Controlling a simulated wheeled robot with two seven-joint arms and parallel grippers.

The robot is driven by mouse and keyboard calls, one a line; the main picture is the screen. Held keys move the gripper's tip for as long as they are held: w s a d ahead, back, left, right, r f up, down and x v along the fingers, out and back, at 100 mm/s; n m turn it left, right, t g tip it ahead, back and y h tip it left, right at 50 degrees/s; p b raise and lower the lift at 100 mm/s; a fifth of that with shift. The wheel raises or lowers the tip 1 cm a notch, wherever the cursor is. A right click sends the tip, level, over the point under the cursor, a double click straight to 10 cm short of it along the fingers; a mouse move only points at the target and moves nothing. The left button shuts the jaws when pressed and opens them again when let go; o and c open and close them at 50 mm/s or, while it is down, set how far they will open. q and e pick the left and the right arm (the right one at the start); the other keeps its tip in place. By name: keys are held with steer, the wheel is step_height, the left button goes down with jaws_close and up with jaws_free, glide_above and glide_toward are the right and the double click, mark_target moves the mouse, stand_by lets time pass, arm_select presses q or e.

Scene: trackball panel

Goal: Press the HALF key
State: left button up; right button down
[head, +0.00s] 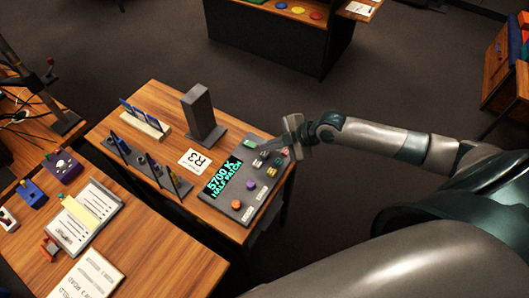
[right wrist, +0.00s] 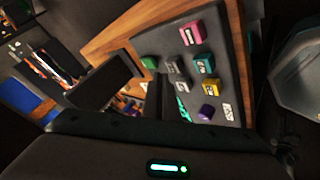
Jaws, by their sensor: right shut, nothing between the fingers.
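A dark grey control panel (head: 227,208) lies on the small wooden table. Its screen (head: 224,180) shows "5700 K HALF PATCH" in cyan letters. Small keys stand at its far right end, partly behind my right gripper (head: 293,131), which is shut and empty above that end. In the right wrist view the panel (right wrist: 228,60) carries a pink key (right wrist: 191,33), a green key (right wrist: 148,62), a teal key (right wrist: 204,63), a yellow key (right wrist: 204,87), grey keys (right wrist: 176,66) and a purple knob (right wrist: 206,112). I cannot read which key is HALF. My left gripper is out of view.
A tall grey block (head: 201,112) stands behind the panel, beside a white R3 card (head: 195,160). A rack with upright dark plates (head: 150,165) is to the left. Another wooden table (head: 150,255) with clipboards is at the lower left. Floor is open at the right.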

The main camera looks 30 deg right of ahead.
mark_target(268, 157)
step_height(268, 157, up, 5)
steer(key=p, duration=0.3)
steer(key=shift+p, duration=0.35)
steer(key=shift+f, duration=0.1)
stand_by(0.6)
